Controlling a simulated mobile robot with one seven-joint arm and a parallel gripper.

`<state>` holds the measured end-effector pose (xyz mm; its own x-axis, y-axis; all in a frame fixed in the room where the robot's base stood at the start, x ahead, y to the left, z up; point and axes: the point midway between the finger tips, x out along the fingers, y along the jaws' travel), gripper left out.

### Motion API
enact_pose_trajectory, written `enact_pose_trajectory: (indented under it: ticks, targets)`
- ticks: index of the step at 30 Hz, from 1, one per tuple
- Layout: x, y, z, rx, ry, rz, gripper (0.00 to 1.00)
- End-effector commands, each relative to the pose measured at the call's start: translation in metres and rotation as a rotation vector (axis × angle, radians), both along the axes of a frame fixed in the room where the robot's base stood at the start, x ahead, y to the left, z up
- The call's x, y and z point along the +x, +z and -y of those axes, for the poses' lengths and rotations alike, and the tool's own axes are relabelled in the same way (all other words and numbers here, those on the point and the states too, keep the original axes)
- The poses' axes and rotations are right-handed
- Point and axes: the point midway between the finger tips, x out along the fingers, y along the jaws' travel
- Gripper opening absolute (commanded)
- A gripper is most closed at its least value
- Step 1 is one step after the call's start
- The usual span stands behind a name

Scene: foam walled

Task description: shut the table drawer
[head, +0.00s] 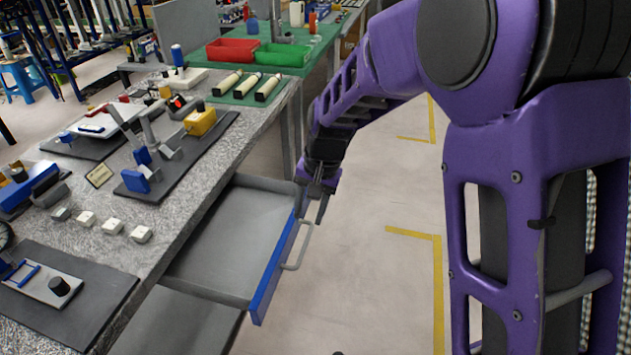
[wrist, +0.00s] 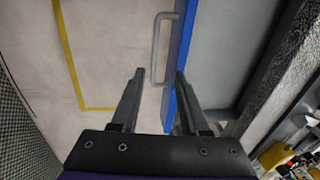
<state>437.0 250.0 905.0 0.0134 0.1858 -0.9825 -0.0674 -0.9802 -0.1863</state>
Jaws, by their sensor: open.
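The table drawer (head: 233,233) is pulled out from under the grey speckled table (head: 206,166). It looks empty, with grey inner walls and a blue front (head: 276,271) that carries a grey bar handle (head: 299,247). My gripper (head: 314,208) is open at the far end of the drawer front, near the handle. In the wrist view the handle (wrist: 154,52) and the blue front (wrist: 184,50) lie beyond the two fingers (wrist: 158,80). The right finger appears close to the blue front; I cannot tell whether it touches. Nothing is between the fingers.
A lower grey shelf (head: 190,318) shows under the drawer. Switches, clamps and dark mats (head: 75,300) cover the tabletop. Red (head: 233,50) and green (head: 283,55) bins stand at the back. The floor (head: 385,290) right of the drawer is clear, with yellow lines.

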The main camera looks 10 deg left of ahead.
Motion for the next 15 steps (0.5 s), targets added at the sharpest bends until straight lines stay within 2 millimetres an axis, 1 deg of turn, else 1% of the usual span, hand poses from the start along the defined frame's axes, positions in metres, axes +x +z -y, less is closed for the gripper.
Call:
enact_pose_trajectory:
  ticks: [1,6,10,15]
  targets:
    - [0.001,0.013,0.002,0.001,-0.001,0.003,0.45]
    - [0.0,0.043,0.008,0.001,-0.001,0.002,0.45]
    - [0.0,0.059,0.011,0.001,-0.001,0.002,0.45]
    - [-0.001,0.07,0.013,0.0,0.0,-0.001,0.45]
